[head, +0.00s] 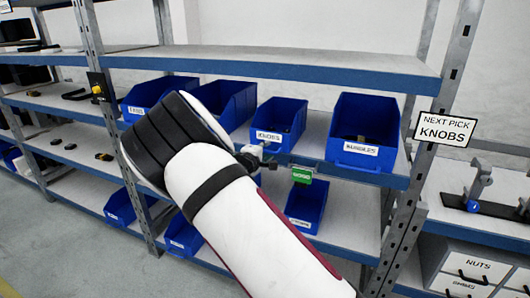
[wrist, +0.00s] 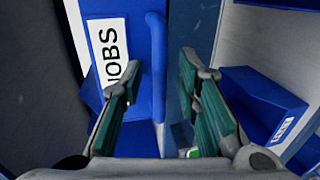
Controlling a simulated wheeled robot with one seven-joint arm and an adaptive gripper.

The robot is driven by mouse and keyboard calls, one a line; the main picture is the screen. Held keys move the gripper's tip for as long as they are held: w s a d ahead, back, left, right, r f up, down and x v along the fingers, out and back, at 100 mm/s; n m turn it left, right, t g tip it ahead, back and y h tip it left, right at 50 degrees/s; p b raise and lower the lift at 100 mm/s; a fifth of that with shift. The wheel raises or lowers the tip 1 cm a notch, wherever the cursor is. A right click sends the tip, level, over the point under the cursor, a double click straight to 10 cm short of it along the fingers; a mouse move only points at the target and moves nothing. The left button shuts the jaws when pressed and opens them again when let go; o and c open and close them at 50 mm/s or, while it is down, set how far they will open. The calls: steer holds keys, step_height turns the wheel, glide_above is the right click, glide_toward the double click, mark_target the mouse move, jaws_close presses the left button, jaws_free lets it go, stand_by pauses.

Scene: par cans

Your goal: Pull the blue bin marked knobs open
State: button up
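The blue bin marked KNOBS (head: 287,113) sits on the middle shelf, its white label facing out. In the wrist view, part of the label (wrist: 112,48) reads "OBS", and a blue upright bar or lip (wrist: 157,75) on the bin's front stands out. My gripper (head: 262,155) is just in front of the bin's lower front. In the wrist view my gripper (wrist: 161,75) has its green-padded fingers apart, with the blue bar between them. Gaps show on both sides of the bar. The bin appears pushed back on the shelf.
A blue bin marked HANDLES or similar (head: 364,130) stands right of it; other blue bins (head: 228,98) stand left. A sign reading NEXT PICK KNOBS (head: 444,128) is on the right post. More bins sit on the lower shelf.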

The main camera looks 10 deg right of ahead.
steer(key=shift+c, duration=0.5)
jaws_close()
steer(key=f+p+v, duration=0.2)
steer(key=p+v, duration=0.3)
steer(key=v, duration=0.7)
steer(key=shift+s+a+f, duration=0.3)
steer(key=shift+s, duration=0.15)
steer(key=shift+o, duration=0.5)
jaws_free()
steer(key=v, duration=1.2)
